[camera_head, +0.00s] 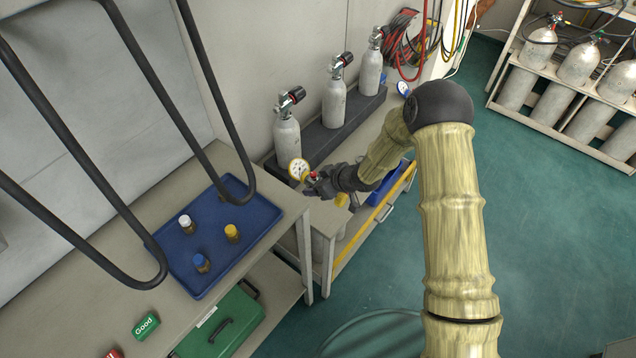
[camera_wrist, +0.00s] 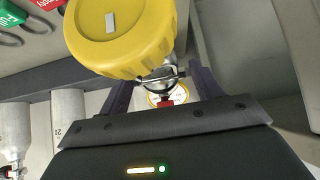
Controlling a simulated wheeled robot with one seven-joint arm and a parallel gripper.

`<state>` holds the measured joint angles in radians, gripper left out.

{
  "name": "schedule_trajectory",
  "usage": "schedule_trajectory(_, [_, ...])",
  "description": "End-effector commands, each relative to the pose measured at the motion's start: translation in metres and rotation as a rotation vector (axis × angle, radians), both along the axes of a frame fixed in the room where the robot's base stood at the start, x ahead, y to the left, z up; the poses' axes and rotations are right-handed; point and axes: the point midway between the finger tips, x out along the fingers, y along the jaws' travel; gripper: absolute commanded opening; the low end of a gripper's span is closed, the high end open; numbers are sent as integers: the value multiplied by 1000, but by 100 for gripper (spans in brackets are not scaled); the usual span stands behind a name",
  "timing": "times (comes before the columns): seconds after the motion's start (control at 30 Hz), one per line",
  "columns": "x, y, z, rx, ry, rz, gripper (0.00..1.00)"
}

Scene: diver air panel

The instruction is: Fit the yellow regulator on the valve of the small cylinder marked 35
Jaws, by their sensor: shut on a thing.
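My gripper (camera_head: 316,182) is shut on the yellow regulator, whose big yellow knob (camera_wrist: 120,38) fills the top of the wrist view. The regulator's round white gauge (camera_head: 298,169) faces up and left in the head view, and it also shows between the fingers in the wrist view. Three small grey cylinders stand upright in a row: near (camera_head: 287,137), middle (camera_head: 334,102) and far (camera_head: 370,70). Each has a black-knobbed valve on top. The regulator is in front of the near cylinder, below its valve. In the wrist view one cylinder (camera_wrist: 69,112) reads 20; I cannot read 35 on any.
The cylinders stand on a dark ledge (camera_head: 350,122) against the wall. A blue tray (camera_head: 254,226) with white-, yellow- and blue-capped containers lies on the left bench. Black tubular rails (camera_head: 75,140) cross above it. A rack of larger cylinders (camera_head: 540,95) stands at the far right.

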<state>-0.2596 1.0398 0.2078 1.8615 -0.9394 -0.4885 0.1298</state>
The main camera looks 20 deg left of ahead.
Motion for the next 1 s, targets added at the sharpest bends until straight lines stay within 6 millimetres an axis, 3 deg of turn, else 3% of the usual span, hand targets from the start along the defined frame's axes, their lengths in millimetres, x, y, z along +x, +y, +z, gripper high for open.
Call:
schedule_trajectory(0.27, [1, -8, 0, 2, 0, -36, 22])
schedule_trajectory(0.43, [5, -42, -3, -2, -1, -174, 22])
schedule_trajectory(0.57, [9, -91, -6, -3, 0, -366, 22])
schedule_trajectory(0.77, [14, -182, -4, -2, -3, -703, 22])
schedule_trajectory(1.0, [3, -283, 6, 0, -4, -1047, 22])
